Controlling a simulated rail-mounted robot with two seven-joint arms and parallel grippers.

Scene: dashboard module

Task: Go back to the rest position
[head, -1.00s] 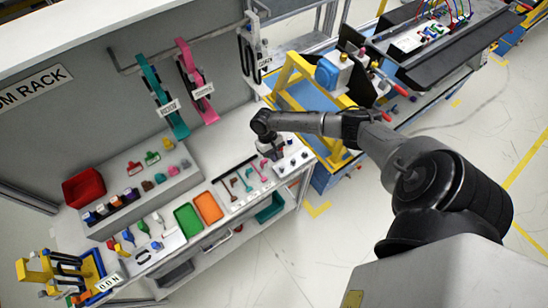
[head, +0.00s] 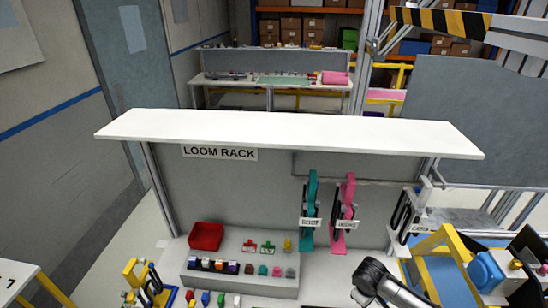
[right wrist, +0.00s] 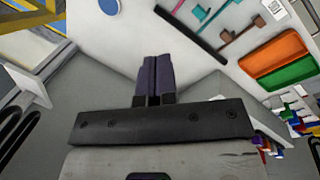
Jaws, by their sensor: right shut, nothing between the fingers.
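My right gripper (right wrist: 157,75) shows in the right wrist view with its two dark fingers pressed together and nothing between them. Its fingers are over the grey floor and the edge of the white workbench surface (right wrist: 232,50), with no object touching them that I can see. In the head view part of my right arm comes in at the bottom right, in front of the loom rack (head: 240,205); the gripper itself is not visible there. My left arm and gripper are in neither current view.
On the rack, a red bin (head: 206,236), a teal hanging loom (head: 310,205) and a pink one (head: 344,210) show. A yellow frame (head: 440,245) stands at right. In the right wrist view, orange (right wrist: 272,50) and green (right wrist: 288,74) trays lie to the right.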

